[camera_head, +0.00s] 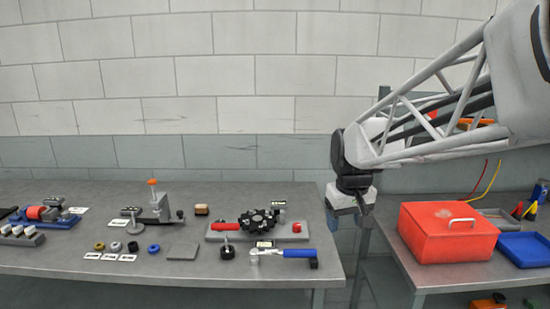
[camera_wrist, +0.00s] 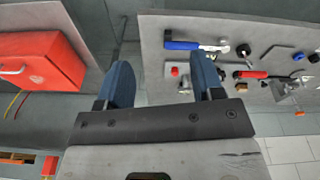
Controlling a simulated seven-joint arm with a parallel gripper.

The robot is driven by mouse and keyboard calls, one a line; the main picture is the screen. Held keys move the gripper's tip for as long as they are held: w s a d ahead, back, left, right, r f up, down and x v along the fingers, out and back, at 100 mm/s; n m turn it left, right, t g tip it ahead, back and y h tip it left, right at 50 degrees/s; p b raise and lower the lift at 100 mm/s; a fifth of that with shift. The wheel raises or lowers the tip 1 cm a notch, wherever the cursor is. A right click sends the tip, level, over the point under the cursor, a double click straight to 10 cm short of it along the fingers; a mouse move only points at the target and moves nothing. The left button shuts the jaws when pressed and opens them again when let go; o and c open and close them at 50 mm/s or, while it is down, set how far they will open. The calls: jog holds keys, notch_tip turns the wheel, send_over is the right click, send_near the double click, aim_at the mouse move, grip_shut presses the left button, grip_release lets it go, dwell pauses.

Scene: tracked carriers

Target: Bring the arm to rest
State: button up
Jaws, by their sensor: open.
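My gripper (camera_wrist: 164,82) is open and empty, with its two blue fingers spread apart in the wrist view. In the head view my gripper (camera_head: 360,218) points down at the right end of the left table (camera_head: 250,277), close to the gap between the two tables. My arm reaches in from the upper right. The fingertips are partly hard to make out in the head view.
A red box (camera_head: 447,232) with a handle stands on the right table, beside a blue tray (camera_head: 524,250). The left table holds a blue-handled tool (camera_head: 285,253), a red-handled tool on a plate (camera_head: 225,227), a clamp stand (camera_head: 155,208) and several small rings and labels.

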jog(key=s+d+f+m, duration=0.1)
jog(key=s+f, duration=0.1)
jog(key=s, duration=1)
jog(key=s+d+f+m+t, duration=0.1)
jog(key=s+f, duration=0.1)
jog(key=s, duration=1)
jog(key=shift+s+m, duration=0.15)
jog(key=shift+m, duration=0.25)
